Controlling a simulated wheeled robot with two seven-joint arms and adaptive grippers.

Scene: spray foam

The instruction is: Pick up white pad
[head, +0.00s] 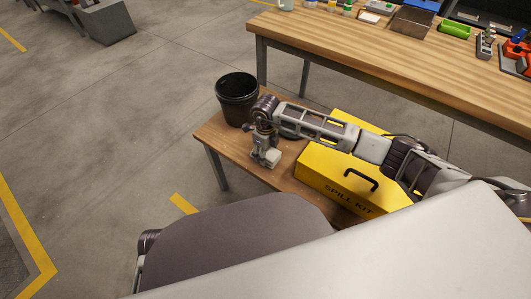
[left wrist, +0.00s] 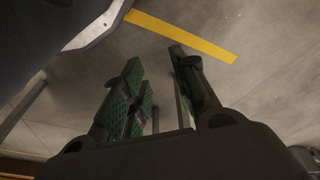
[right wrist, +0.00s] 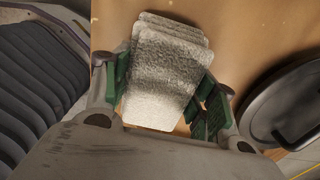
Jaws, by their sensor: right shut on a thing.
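White textured pads (right wrist: 160,75) lie over the wooden table (right wrist: 245,35) in the right wrist view, layered with slightly offset edges. My right gripper (right wrist: 163,92) has its green-lined fingers on both sides of the near part and is shut on a white pad. I cannot tell whether it holds one layer or more, or whether the pad is lifted. In the head view my right gripper (head: 265,148) points down at the small table's left part, and the pads are hard to make out. My left gripper (left wrist: 160,82) is open and empty above the floor.
A yellow spill kit box (head: 325,172) sits on that table, partly behind my right arm. A long workbench (head: 390,60) with tools stands behind.

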